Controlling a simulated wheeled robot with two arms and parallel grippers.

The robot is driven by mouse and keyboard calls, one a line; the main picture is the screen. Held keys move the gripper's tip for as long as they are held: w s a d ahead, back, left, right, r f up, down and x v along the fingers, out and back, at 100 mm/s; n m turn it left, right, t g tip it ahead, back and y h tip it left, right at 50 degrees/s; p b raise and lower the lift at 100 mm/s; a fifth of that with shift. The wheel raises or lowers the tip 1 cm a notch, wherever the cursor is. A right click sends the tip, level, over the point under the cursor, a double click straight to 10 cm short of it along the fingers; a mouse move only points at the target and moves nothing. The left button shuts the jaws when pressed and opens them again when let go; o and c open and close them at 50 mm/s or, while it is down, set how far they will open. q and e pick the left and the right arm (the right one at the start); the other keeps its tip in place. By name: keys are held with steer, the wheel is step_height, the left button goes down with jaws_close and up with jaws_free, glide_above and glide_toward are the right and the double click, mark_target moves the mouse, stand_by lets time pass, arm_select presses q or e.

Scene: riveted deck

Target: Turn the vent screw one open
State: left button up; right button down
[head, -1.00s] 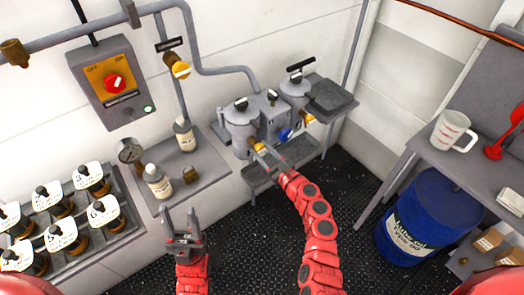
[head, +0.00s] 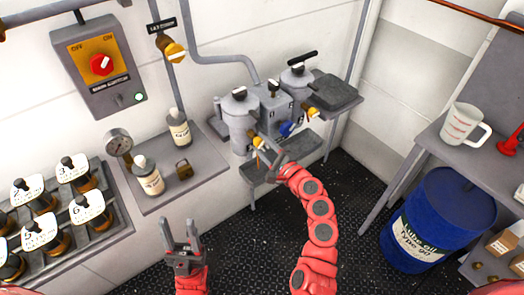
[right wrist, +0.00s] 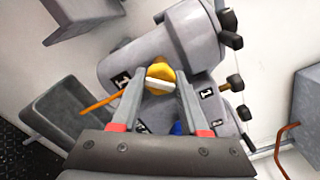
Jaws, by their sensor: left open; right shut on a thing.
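The filter unit (head: 274,112) has two grey canisters and stands against the wall. A yellow knob (right wrist: 160,74) with a pale bar across it sits low on one canister, beside a "1" label; I cannot tell surely that it is vent screw one. My right gripper (right wrist: 158,92) has its fingers on either side of this knob and is shut on it. In the head view, the right gripper (head: 266,150) is at the front of the left canister (head: 239,118). My left gripper (head: 181,236) is open and empty, low in front of the wall shelf.
A blue oil drum (head: 440,222) stands under the right bench, which holds a white jug (head: 464,130). A shelf (head: 205,170) with bottles and a padlock is left of the filter unit. A grey tray (head: 335,92) adjoins the unit's right side.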

steer(key=n+b, duration=0.6)
steer(key=shift+f+b, duration=0.3)
steer(key=shift+b, duration=0.05)
steer(key=shift+r+n+b, duration=0.2)
steer(key=shift+n+b, duration=1.1)
steer(key=shift+n, duration=0.2)
steer(key=shift+c, duration=2.1)
jaws_free()
